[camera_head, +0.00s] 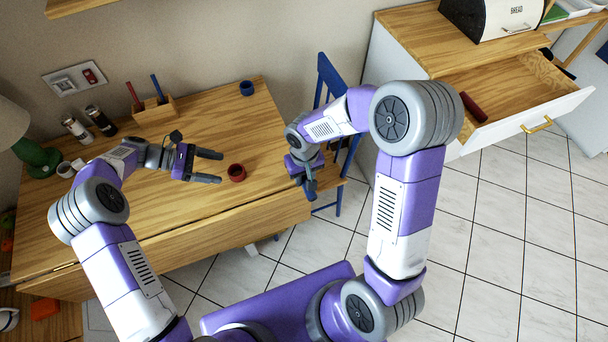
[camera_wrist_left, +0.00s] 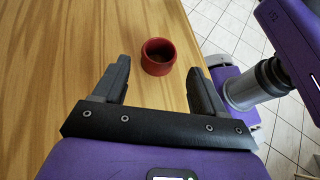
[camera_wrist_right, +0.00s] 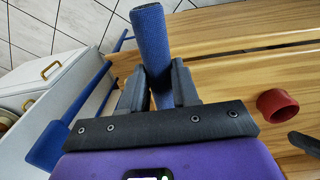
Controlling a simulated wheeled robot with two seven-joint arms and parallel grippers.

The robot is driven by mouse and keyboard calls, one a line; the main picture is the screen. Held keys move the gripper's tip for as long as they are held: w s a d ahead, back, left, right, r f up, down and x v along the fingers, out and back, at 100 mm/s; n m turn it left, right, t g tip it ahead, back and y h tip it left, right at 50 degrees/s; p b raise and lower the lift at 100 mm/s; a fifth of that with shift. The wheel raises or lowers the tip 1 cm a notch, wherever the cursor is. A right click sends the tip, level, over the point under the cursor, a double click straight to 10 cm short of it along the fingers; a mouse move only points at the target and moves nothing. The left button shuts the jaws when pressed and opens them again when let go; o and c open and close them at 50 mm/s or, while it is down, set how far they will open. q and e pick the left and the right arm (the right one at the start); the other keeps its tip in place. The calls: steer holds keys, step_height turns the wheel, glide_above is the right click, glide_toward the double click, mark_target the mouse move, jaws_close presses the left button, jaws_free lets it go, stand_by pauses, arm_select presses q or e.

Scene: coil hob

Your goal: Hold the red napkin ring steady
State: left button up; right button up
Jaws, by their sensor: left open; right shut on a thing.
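The red napkin ring (camera_head: 236,172) stands on the wooden table near its front right edge. My left gripper (camera_head: 209,166) is open, low over the table, with its fingers pointing at the ring. In the left wrist view the ring (camera_wrist_left: 158,66) lies just ahead of the fingertips, centred across the gap and not between them. My right gripper (camera_wrist_right: 160,85) is shut on a blue rolled napkin (camera_wrist_right: 151,40), which sticks out beyond the fingers. It is to the right of the ring, by the table's right edge. The ring also shows in the right wrist view (camera_wrist_right: 278,105).
A blue ring (camera_head: 247,88) is at the table's back. A wooden holder (camera_head: 155,110), shakers (camera_head: 100,121) and a green lamp (camera_head: 36,156) stand left. A blue chair (camera_head: 333,78) is at the right edge. The open drawer (camera_head: 525,100) holds a dark red roll (camera_head: 473,107).

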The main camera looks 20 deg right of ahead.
mark_target(233, 170)
arm_select(q)
steer(key=shift+b+x, duration=0.3)
steer(key=shift+x, duration=2.75)
arm_select(e)
steer(key=shift+f, duration=0.5)
arm_select(q)
steer(key=shift+w, duration=0.1)
steer(key=c, duration=0.6)
steer(key=shift+c, duration=0.2)
